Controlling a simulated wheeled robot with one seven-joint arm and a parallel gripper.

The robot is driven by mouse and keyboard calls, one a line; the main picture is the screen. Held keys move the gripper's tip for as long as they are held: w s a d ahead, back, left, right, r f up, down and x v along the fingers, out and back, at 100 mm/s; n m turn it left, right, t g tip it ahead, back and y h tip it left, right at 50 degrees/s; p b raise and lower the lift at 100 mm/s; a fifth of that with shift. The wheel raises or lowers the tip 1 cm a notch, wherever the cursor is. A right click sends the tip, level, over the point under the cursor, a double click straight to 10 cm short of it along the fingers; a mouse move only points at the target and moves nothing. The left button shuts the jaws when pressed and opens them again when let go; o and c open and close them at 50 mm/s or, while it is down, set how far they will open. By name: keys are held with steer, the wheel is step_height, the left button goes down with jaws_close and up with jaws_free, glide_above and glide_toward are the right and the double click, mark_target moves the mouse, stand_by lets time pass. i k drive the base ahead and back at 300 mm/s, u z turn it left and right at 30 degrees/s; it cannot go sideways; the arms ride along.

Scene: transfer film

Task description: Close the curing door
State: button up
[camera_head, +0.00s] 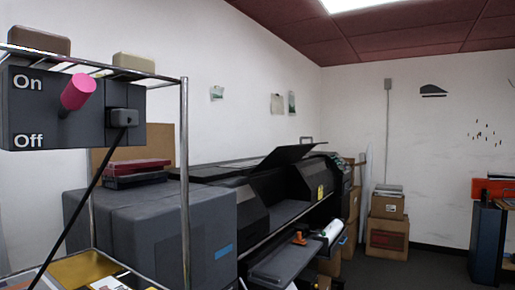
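No part is plainly marked as the curing door. A large black printer-like machine (320,178) stands along the wall in the middle. A dark flat panel (287,155) on its top is tilted up at an angle; I cannot tell whether this is the curing door. A grey box-shaped machine (150,220) with a blue label stands in front of it at the left, and no open door shows on its visible sides. My gripper is not in view.
A metal rack (185,180) stands close at the left, with a dark On/Off switch box (40,105) and its pink lever (77,92). Cardboard boxes (387,238) stand at the back. Dark floor (435,265) is clear at right, beside a dark cabinet (486,240).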

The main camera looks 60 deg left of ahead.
mark_target(282, 156)
steer(key=u, duration=0.65)
steer(key=i, duration=0.65)
steer(key=u, duration=1.35)
steer(key=i, duration=0.95)
steer(key=u, duration=0.2)
